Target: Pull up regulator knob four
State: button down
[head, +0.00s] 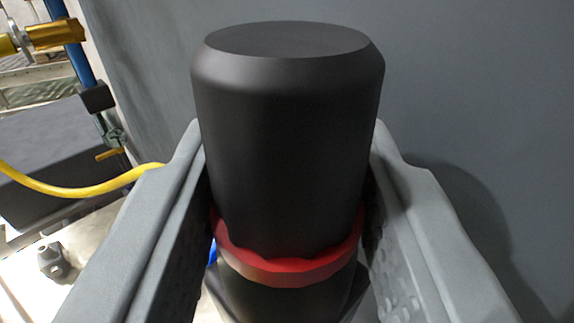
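A black regulator knob (285,150) with a flat round top fills the middle of the head view. A red ring (290,262) circles its lower part, and a darker body continues below the ring. I see no number on the knob, so I cannot tell which one it is. My gripper (287,135) has one grey finger on each side of the knob, very close against its sides. Whether the finger pads touch the knob is hidden or too tight to tell.
A plain grey panel (480,90) stands behind and to the right. At left are a yellow hose (75,190), a blue pipe (82,65), brass fittings (52,33) and a dark box (60,150). A small piece of blue shows between the left finger and the knob's base.

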jog(key=shift+r, duration=0.65)
jog(key=shift+s, duration=0.1)
jog(key=c, duration=1)
grip_release()
jog(key=shift+o, duration=0.2)
jog(key=s, duration=1.7)
jog(key=shift+s, duration=0.15)
